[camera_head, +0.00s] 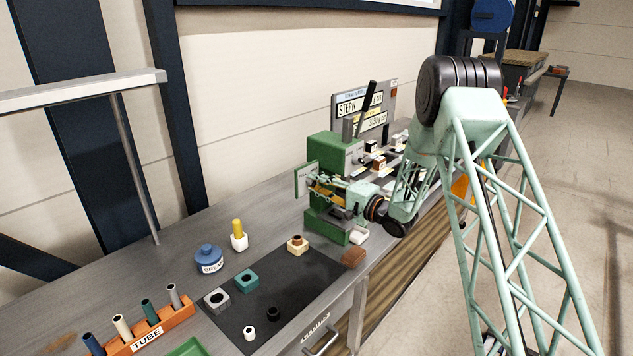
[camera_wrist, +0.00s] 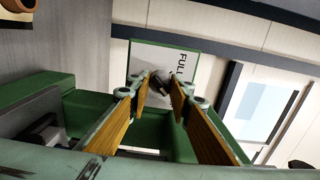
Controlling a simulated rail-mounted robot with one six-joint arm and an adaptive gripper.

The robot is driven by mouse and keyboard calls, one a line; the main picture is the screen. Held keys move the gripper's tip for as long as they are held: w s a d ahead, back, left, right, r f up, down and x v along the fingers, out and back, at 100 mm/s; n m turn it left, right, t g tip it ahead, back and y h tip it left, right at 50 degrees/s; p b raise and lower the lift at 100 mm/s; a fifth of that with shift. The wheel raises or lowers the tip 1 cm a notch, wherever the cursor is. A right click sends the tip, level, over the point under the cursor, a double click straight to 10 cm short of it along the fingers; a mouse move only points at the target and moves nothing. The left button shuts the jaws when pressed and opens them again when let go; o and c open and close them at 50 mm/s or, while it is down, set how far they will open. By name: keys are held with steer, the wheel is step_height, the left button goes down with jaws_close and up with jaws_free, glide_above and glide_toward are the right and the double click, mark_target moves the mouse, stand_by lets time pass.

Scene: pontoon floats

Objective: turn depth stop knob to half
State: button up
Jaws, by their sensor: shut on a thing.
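The green machine (camera_head: 328,150) stands on the bench in the head view, and it fills the lower part of the wrist view (camera_wrist: 150,130). A pale dial plate (camera_wrist: 150,62) with a green frame and the word FULL shows at its side. The dark depth stop knob (camera_wrist: 156,82) is in front of the plate, partly hidden by the fingers. My gripper (camera_wrist: 160,84) is shut on the knob, its tan-padded fingers on either side. In the head view my gripper (camera_head: 317,182) reaches the plate from the right and hides the knob.
On the near bench are a dark mat (camera_head: 290,295) with several small parts, a blue pot (camera_head: 208,257) and an orange TUBE rack (camera_head: 150,330). A STERN sign board (camera_head: 362,105) stands behind the machine. A brown block (camera_head: 353,257) lies near the bench's front edge.

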stand_by(0.3)
steer(key=o, duration=0.8)
steer(key=shift+o, duration=0.2)
steer(key=shift+d, duration=0.1)
steer(key=v, duration=1.1)
steer(key=shift+s+d, duration=0.3)
